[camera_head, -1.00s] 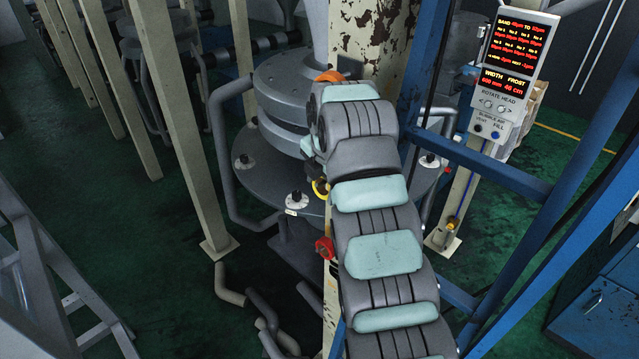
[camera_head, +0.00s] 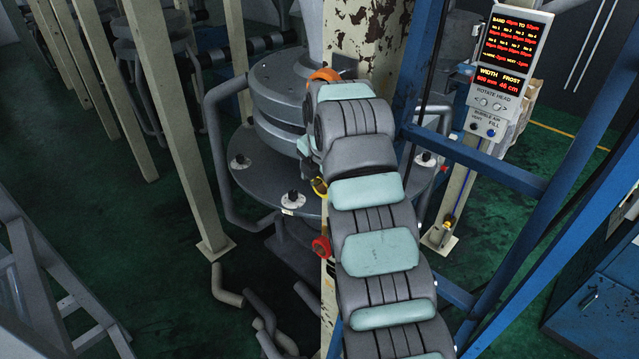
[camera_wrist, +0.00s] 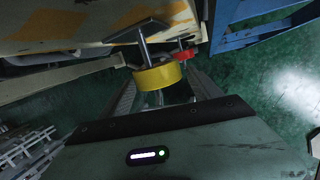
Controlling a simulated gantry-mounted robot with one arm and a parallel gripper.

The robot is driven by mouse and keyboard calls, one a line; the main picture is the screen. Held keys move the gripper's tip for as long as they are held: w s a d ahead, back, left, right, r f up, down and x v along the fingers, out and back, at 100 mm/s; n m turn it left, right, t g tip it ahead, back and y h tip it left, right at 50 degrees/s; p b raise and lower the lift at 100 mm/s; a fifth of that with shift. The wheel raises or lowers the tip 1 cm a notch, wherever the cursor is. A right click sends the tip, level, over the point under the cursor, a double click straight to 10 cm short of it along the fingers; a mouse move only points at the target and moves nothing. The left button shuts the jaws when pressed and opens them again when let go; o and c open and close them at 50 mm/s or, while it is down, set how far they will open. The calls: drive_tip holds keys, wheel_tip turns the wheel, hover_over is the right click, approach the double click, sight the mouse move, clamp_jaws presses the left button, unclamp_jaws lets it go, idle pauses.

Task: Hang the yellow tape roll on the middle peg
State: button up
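The yellow tape roll (camera_wrist: 157,77) is between the fingertips of my gripper (camera_wrist: 160,80) in the wrist view, one finger on each side. Whether the fingers press on it is not clear. A metal peg (camera_wrist: 143,47) with a flat plate at one end meets the roll's upper edge; I cannot tell whether it passes through the hole. In the head view the yellow roll (camera_head: 319,187) shows small, left of my arm by the post. A red roll (camera_head: 321,247) is lower on the post; it also shows beyond the yellow one in the wrist view (camera_wrist: 183,57). My arm hides the gripper in the head view.
The worn cream post (camera_head: 362,38) stands behind my arm, beside the grey round machine (camera_head: 275,85). Blue frame beams (camera_head: 480,165) and a lit control panel (camera_head: 514,45) are at the right. An orange object (camera_head: 325,75) is near my arm's top.

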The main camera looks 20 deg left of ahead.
drive_tip(key=shift+o, duration=0.4)
drive_tip(key=shift+r, duration=0.35)
drive_tip(key=b+v, duration=0.1)
drive_tip(key=v, duration=0.9)
drive_tip(key=shift+b, duration=0.4)
